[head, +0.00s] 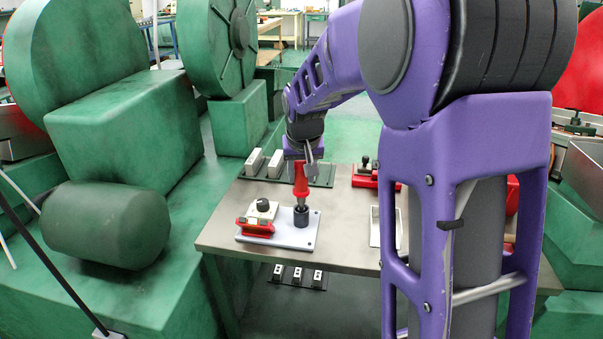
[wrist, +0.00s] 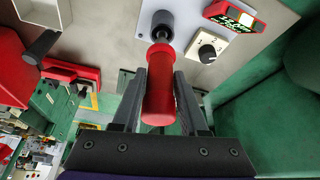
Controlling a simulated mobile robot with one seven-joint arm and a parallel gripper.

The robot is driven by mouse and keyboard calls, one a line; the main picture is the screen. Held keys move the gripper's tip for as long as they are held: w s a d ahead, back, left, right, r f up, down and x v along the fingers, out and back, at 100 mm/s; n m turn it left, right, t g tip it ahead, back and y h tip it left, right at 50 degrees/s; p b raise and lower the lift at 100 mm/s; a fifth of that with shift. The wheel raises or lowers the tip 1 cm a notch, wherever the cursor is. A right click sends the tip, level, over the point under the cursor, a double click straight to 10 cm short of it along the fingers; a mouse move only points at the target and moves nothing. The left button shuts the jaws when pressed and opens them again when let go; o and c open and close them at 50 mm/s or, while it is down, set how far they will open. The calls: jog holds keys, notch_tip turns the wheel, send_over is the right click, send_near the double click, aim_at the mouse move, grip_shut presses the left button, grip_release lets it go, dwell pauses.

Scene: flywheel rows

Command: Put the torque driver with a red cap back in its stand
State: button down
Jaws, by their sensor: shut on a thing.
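The red torque driver (head: 301,183) is held upright in my gripper (head: 303,155) above the work table (head: 225,228). In the wrist view, the fingers of my gripper (wrist: 161,78) close on both sides of its red body (wrist: 158,95). The stand is a dark round cup (head: 301,216) on a light grey plate (head: 280,238), and it also shows in the wrist view (wrist: 162,20). The driver's lower end is right over the cup and lined up with it. I cannot tell whether its tip is inside.
On the same plate sit a red device with a display (head: 255,228) and a white box with a black knob (head: 263,208). A white-edged tray (head: 374,228) lies to the right. A red tool block (head: 366,181) stands behind it. Large green machines (head: 110,130) flank the table's left.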

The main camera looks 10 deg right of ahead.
jog(key=shift+f+b, duration=0.65)
jog(key=shift+f, duration=0.3)
jog(key=shift+c, duration=1.8)
grip_release()
jog(key=d+p+v, duration=0.1)
jog(key=p+v, duration=0.1)
jog(key=v, duration=1.5)
jog(key=shift+a+r, duration=0.25)
jog(key=shift+a, duration=0.25)
